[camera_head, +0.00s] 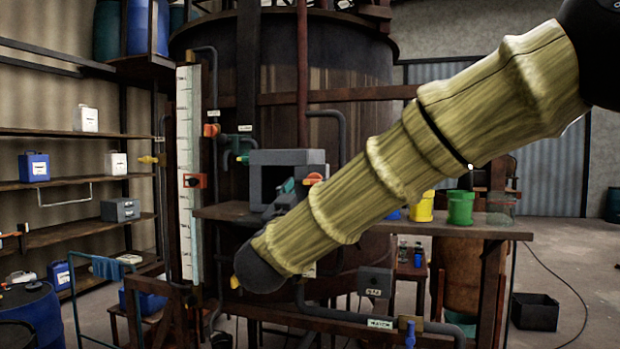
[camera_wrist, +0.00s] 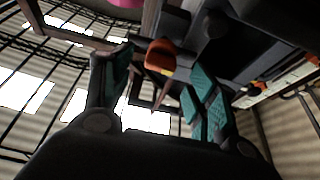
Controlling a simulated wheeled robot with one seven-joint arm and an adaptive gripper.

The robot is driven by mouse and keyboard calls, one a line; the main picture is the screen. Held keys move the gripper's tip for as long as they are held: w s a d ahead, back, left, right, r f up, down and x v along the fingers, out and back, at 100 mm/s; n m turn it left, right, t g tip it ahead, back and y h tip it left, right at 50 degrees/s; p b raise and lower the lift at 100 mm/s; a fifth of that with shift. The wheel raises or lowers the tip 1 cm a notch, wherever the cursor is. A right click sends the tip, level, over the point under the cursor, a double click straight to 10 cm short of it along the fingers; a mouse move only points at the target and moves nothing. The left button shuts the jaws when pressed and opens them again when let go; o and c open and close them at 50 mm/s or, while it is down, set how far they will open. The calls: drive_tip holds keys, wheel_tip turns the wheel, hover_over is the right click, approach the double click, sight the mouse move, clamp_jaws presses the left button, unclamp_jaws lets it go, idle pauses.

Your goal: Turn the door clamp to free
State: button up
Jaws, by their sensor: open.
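The door clamp (camera_head: 313,179) looks like a small orange handle on the right front of a grey box (camera_head: 262,160) on the bench. An orange handle with a yellow edge, seemingly the same clamp, shows in the wrist view (camera_wrist: 160,55). My gripper (camera_wrist: 160,76) is open, with a teal-padded finger on each side of the handle in the picture. The handle appears just beyond the fingertips; I cannot tell whether either finger touches it. In the head view a teal pad of my gripper (camera_head: 287,187) shows beside the box, and my sleeved arm hides the rest.
The wooden bench (camera_head: 226,212) runs in front of the large vat (camera_head: 350,90). A white level scale (camera_head: 189,150) and pipes stand left of the box. A yellow container (camera_head: 422,207) and a green bucket (camera_head: 460,207) stand right of my arm.

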sight(310, 185)
drive_tip(key=shift+p+x, duration=0.6)
drive_tip(key=shift+x, duration=1.2)
drive_tip(key=c, duration=1)
